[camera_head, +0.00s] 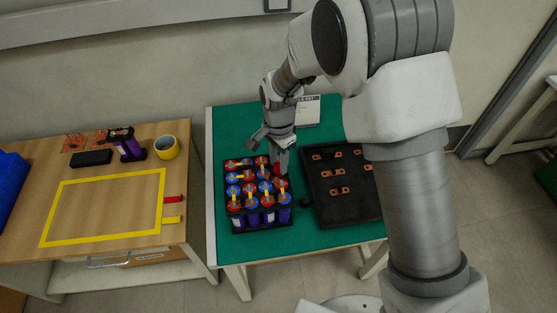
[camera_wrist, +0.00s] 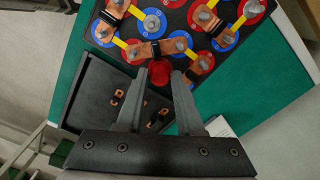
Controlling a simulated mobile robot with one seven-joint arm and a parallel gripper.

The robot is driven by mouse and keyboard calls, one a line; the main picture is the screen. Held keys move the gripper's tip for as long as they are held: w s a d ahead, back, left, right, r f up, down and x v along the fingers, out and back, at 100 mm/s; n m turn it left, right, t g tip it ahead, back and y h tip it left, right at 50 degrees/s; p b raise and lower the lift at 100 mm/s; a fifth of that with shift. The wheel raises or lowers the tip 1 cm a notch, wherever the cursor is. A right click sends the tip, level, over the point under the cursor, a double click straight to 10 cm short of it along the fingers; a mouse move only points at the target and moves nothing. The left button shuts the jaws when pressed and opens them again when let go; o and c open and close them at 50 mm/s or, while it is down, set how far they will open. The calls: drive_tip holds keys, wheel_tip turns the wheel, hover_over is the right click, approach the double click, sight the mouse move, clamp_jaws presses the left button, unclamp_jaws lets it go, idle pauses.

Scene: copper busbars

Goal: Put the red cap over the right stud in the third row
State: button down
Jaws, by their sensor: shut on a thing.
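My gripper (camera_wrist: 157,80) is shut on a small red cap (camera_wrist: 159,72), which shows between the fingertips in the wrist view. In the head view my gripper (camera_head: 281,160) is at the right side of the cell rack (camera_head: 262,223), toward its far end. The rack holds upright blue cells with red and blue tops, metal studs, yellow strips and copper busbars. In the wrist view the cap is beside a copper busbar (camera_wrist: 158,48) at the rack's edge. The cap and fingers hide part of what lies below, and I cannot tell whether the cap touches a stud.
A black tray (camera_head: 352,217) with several copper busbars lies right of the rack on the green table (camera_head: 222,117). A white printed card (camera_head: 307,110) lies behind. The wooden table (camera_head: 30,215) at left holds a yellow tape roll (camera_head: 166,147) and a yellow-outlined empty area.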

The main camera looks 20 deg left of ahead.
sight(278, 165)
drive_tip(key=shift+f, duration=0.2)
drive_tip(key=shift+c, duration=2.3)
unclamp_jaws()
drive_tip(key=shift+r, duration=0.1)
drive_tip(key=shift+r+p, duration=1.8)
drive_tip(key=shift+r, duration=1.15)
